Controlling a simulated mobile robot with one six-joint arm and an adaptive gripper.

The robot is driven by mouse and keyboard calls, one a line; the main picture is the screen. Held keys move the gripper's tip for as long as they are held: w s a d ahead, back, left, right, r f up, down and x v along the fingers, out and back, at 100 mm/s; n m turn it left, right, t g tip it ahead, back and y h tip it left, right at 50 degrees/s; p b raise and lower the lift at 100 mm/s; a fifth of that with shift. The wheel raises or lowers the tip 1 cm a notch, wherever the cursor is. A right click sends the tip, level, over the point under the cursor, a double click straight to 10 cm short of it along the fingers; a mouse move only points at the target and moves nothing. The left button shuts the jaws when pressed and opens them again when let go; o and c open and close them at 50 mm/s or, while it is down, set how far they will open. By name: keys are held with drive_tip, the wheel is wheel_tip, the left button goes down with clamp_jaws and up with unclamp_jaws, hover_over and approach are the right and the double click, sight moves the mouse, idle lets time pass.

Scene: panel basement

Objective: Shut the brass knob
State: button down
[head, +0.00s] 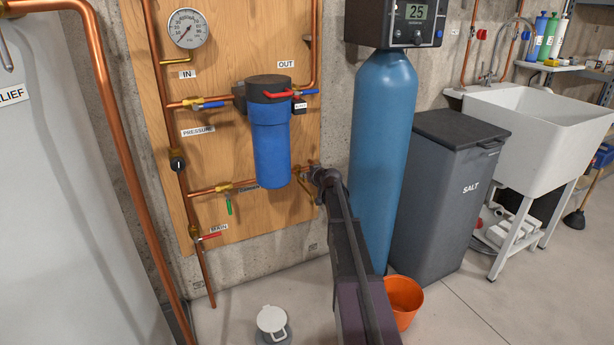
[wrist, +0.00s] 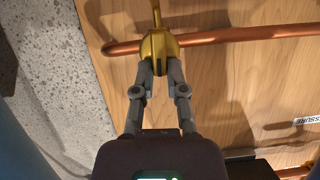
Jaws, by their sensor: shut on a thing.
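A narrow brass part sticks out beyond the knob at the top edge. In the head view my gripper (head: 317,172) is at the right edge of the wooden board, at the end of the lower copper pipe. There my gripper and arm hide most of the knob, and its turn position cannot be told.
The wooden board (head: 222,132) carries a blue filter housing (head: 271,150), a gauge (head: 187,28) and several valves. A blue tank (head: 383,140) stands close to the right of my arm. An orange bucket (head: 404,300) and a white-lidded container (head: 271,321) are on the floor.

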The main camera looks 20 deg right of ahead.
drive_tip(key=shift+w+d+m, duration=0.1)
drive_tip(key=shift+w+m, duration=0.15)
drive_tip(key=shift+m, duration=0.05)
drive_tip(key=shift+w+d+f+m+t+y+b, duration=0.1)
drive_tip(key=shift+d+f+m+t+y+b, duration=0.3)
drive_tip(key=shift+m+y+b, duration=1.3)
drive_tip(key=shift+w+d+f+m+t+y+b, duration=0.1)
drive_tip(key=shift+f+m+t+y+b, duration=0.3)
drive_tip(key=shift+m+b, duration=1.45)
drive_tip(key=shift+w+d+f+m+t+y+b, duration=0.15)
drive_tip(key=shift+m+t+y+b, duration=0.7)
drive_tip(key=shift+m, duration=1.7)
drive_tip(key=shift+s+g+y, duration=0.1)
drive_tip(key=shift+g+y, duration=0.15)
drive_tip(key=shift+y, duration=0.1)
drive_tip(key=c, duration=0.7)
unclamp_jaws()
drive_tip(key=shift+s+d, duration=0.1)
drive_tip(key=shift+s, duration=0.2)
drive_tip(key=shift+v, duration=5.9)
